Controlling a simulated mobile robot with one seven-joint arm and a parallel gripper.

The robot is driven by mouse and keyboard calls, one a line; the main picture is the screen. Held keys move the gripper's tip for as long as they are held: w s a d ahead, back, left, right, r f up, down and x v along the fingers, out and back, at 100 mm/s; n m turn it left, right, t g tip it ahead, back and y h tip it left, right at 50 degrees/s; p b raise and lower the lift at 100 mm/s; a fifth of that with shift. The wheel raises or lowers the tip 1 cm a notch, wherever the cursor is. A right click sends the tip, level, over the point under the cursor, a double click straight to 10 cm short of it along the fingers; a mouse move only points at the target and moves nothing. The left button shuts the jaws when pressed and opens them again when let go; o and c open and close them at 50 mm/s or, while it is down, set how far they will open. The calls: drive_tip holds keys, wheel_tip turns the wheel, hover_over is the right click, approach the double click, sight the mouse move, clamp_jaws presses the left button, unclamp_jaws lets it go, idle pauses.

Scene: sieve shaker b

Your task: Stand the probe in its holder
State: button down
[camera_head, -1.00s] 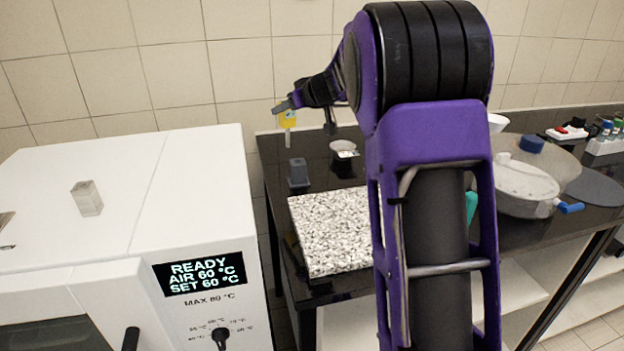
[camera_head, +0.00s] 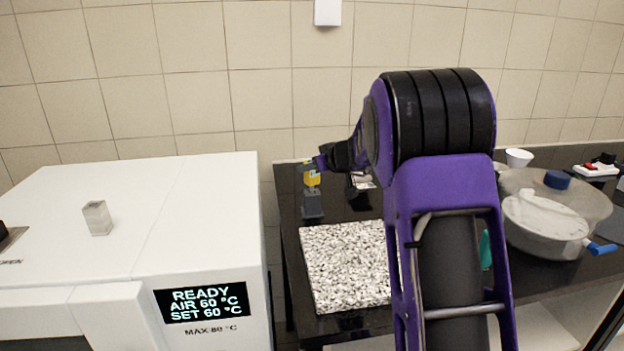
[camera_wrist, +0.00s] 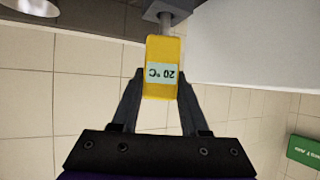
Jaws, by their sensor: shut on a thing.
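The probe (camera_head: 313,180) has a yellow body, and its display reads 20 °C upside down in the wrist view (camera_wrist: 164,88). My gripper (camera_head: 311,168) is shut on the yellow body, with one finger on each side of it in the wrist view (camera_wrist: 161,92). The holder (camera_head: 312,206) is a small dark grey block on the black table, directly below the probe. In the wrist view the grey shaft (camera_wrist: 166,21) under the yellow body meets the holder (camera_wrist: 173,7). How deep the shaft sits in it is hidden. The probe looks about upright.
The white oven (camera_head: 200,225) stands close on the left, with a small clear block (camera_head: 97,218) on top. A speckled slab (camera_head: 345,265) lies in front of the holder. A small dish (camera_head: 363,181) is right of it. A large sieve pan (camera_head: 545,215) stands farther right.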

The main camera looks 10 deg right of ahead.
drive_tip(key=shift+f, duration=1.2)
drive_tip(key=shift+f, duration=0.15)
drive_tip(key=shift+c, duration=2.1)
unclamp_jaws()
drive_tip(key=shift+r, duration=0.3)
drive_tip(key=shift+s+d+r, duration=0.1)
drive_tip(key=shift+s+d, duration=0.1)
drive_tip(key=shift+s, duration=0.1)
drive_tip(key=b+v, duration=0.1)
drive_tip(key=v, duration=1)
